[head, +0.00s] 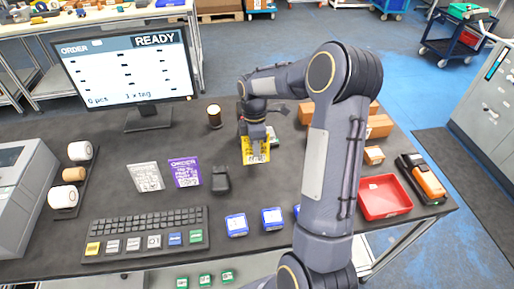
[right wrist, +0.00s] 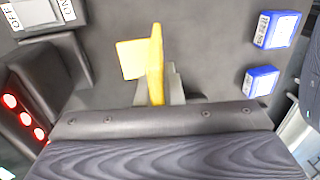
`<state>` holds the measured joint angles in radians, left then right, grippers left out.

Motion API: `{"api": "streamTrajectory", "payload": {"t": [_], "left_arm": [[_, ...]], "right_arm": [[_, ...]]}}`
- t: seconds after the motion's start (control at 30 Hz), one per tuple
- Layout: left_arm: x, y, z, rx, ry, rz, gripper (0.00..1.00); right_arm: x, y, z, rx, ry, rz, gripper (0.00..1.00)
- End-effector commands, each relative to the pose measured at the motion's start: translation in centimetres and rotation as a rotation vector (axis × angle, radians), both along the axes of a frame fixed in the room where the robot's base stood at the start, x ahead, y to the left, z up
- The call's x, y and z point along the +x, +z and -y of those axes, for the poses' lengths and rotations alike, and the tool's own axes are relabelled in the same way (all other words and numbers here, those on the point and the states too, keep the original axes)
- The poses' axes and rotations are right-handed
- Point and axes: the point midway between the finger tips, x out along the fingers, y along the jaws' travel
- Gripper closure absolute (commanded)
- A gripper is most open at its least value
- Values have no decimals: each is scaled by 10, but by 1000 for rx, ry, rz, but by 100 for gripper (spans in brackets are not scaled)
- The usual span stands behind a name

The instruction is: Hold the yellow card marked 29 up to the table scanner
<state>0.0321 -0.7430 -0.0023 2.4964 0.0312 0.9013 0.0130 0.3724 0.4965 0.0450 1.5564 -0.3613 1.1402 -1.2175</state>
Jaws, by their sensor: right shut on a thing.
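My right gripper (head: 256,143) is shut on a yellow card (head: 257,156), above the middle of the table. In the head view the card hangs below the fingers with dark print towards me; I cannot read its number. In the right wrist view the card (right wrist: 156,62) stands between the fingers, seen nearly edge-on. A small dark device (head: 221,180), perhaps the table scanner, stands left of and nearer than the card, apart from it. The right wrist view shows a dark housing with red round lights (right wrist: 24,116) at lower left; I cannot match it surely to the head view. My left gripper is out of view.
A white card (head: 145,177) and a purple card (head: 184,172) stand at left, behind a keyboard (head: 145,234). Blue boxes (head: 236,225) sit near the front edge. A monitor (head: 128,72) reads READY. A red tray (head: 384,197) and cartons (head: 378,127) are at right.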

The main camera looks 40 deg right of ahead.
Motion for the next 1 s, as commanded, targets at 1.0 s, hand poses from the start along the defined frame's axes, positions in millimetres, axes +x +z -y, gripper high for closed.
{"api": "streamTrajectory", "payload": {"t": [1.0], "left_arm": [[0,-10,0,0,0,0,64]], "right_arm": [[18,-21,10,0,0,0,100]]}}
